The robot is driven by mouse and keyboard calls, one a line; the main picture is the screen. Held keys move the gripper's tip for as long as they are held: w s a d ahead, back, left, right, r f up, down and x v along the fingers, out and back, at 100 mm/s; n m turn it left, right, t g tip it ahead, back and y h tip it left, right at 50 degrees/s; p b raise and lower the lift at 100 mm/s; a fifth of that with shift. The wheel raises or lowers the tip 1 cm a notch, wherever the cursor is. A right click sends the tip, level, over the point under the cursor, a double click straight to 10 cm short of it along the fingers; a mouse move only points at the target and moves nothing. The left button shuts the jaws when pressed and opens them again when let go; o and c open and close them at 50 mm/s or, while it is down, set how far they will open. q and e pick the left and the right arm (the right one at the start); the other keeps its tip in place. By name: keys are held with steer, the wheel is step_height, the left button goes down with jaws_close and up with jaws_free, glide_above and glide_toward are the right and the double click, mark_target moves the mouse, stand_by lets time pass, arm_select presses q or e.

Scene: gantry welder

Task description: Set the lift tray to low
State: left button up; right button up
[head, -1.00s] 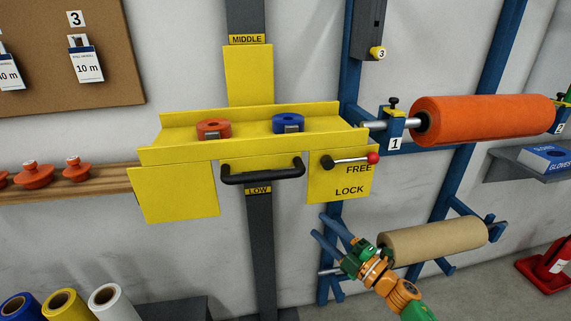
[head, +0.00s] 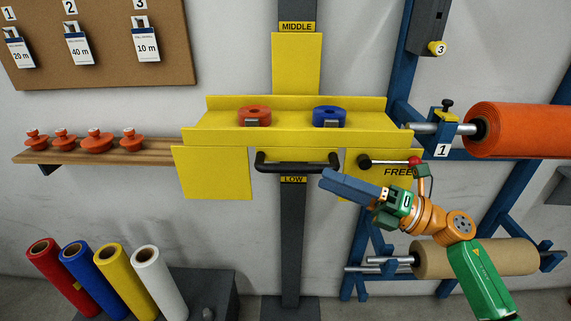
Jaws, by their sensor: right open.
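The yellow lift tray (head: 220,136) sits on the dark upright column (head: 292,240), below the MIDDLE label (head: 297,27). The LOW label (head: 293,180) shows just under the tray's black handle (head: 297,168). A lever with a red knob (head: 414,161) points right, close to the word FREE (head: 398,172); the word LOCK is hidden behind my gripper. My left gripper is out of view.
An orange tape roll (head: 255,116) and a blue one (head: 329,117) lie on the tray. Racked rolls, orange (head: 525,130) and brown (head: 480,258), are at right. Several coloured rolls (head: 150,270) stand lower left. A wooden shelf (head: 80,153) is at left.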

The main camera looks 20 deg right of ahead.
mark_target(297, 165)
steer(key=p+x, duration=0.4)
steer(key=x, duration=0.3)
steer(key=shift+r, duration=0.2)
steer(key=shift+w+a+f, duration=0.15)
steer(key=shift+a, duration=0.15)
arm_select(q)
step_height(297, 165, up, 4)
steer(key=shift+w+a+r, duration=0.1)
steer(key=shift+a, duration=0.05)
arm_select(e)
steer(key=shift+d, duration=0.15)
jaws_close()
stand_by(0.3)
